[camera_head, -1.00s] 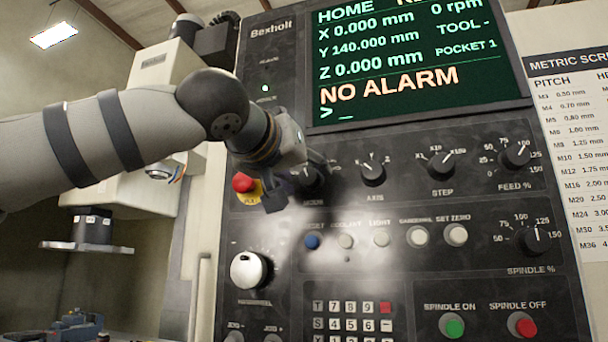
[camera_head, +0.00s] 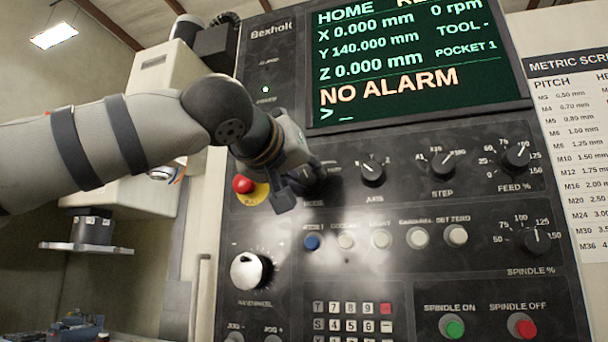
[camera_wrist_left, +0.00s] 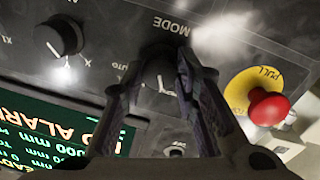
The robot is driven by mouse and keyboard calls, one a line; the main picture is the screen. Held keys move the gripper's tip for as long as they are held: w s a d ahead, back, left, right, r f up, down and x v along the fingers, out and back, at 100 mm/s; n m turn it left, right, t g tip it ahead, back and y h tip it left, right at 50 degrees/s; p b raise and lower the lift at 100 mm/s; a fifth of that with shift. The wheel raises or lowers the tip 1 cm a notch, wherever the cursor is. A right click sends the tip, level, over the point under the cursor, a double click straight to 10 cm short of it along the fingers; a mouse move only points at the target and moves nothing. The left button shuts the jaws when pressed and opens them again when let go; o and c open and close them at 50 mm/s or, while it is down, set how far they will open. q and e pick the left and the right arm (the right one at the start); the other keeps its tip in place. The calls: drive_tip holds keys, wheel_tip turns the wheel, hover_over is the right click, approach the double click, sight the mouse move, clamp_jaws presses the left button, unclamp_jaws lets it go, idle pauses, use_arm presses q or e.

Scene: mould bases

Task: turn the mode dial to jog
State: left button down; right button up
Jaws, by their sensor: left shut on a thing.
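The mode dial (camera_wrist_left: 158,72) is a black knob on the dark control panel, above the MODE label in the head view. My left gripper (camera_wrist_left: 157,60) is shut on it, one finger on each side, in the left wrist view. In the head view my left gripper (camera_head: 300,184) covers most of the dial and part of its scale. The setting its pointer marks cannot be made out with certainty. The screen (camera_head: 415,65) reads HOME and NO ALARM. My right gripper is not in view.
A red emergency button (camera_head: 243,184) on a yellow disc sits just left of my gripper. The axis dial (camera_head: 373,172) is to the right. A row of buttons, starting with a blue one (camera_head: 312,242), and the handwheel (camera_head: 250,271) lie below.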

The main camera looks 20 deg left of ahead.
use_arm(q)
drive_tip(key=n, duration=0.6)
drive_tip(key=shift+n, duration=0.4)
idle(0.4)
drive_tip(key=c, duration=1.2)
unclamp_jaws()
drive_tip(key=shift+f, duration=0.1)
drive_tip(key=shift+c, duration=0.2)
drive_tip(key=s+a, duration=0.1)
drive_tip(key=s, duration=1.1)
drive_tip(key=shift+f, duration=0.25)
